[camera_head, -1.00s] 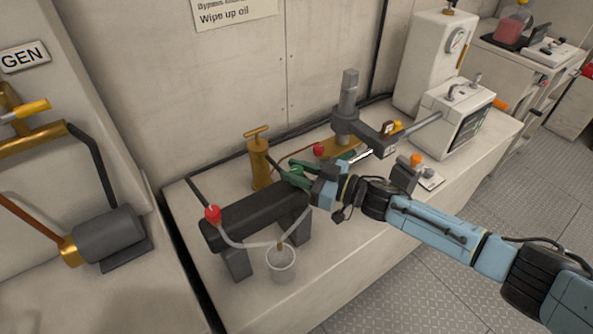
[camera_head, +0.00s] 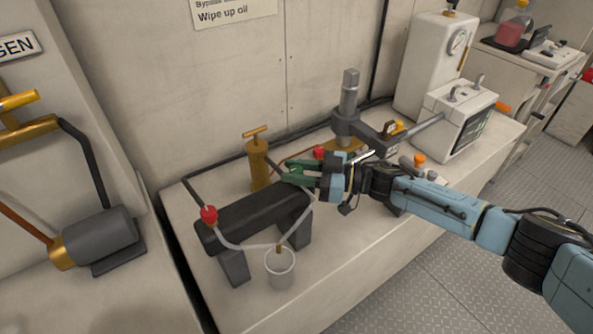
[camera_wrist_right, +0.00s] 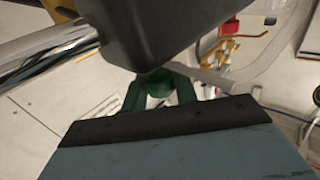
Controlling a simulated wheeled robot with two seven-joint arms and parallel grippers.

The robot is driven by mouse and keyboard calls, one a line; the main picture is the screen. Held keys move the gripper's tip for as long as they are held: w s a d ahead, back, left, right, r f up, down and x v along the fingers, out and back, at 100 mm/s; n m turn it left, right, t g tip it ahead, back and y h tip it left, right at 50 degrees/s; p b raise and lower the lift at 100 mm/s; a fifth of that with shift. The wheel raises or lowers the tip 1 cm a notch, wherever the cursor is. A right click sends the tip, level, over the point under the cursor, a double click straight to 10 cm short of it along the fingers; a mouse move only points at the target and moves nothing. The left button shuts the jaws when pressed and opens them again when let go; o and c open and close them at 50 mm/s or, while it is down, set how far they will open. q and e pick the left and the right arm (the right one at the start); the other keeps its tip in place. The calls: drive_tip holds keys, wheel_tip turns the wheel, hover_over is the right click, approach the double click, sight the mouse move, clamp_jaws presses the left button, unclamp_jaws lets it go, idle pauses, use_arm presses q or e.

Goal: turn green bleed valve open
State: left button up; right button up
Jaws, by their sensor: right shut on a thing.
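The green bleed valve (camera_wrist_right: 160,82) shows in the right wrist view, between the dark green fingers of my right gripper (camera_wrist_right: 160,95). In the head view, my right gripper (camera_head: 294,178) is at the right end of the black block, its fingers shut around the valve. The fingers hide most of the valve there, so how far it is turned cannot be told. My left gripper is not in view.
The black block (camera_head: 250,216) has a red knob (camera_head: 209,215) on its left. A clear cup (camera_head: 280,270) with a hose stands in front. A brass pump (camera_head: 259,165) and grey clamp stand (camera_head: 348,105) stand behind.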

drive_tip(key=o, duration=0.9)
drive_tip(key=shift+o, duration=0.2)
drive_tip(key=s+d, duration=0.2)
drive_tip(key=d, duration=1.1)
drive_tip(key=shift+s, duration=0.2)
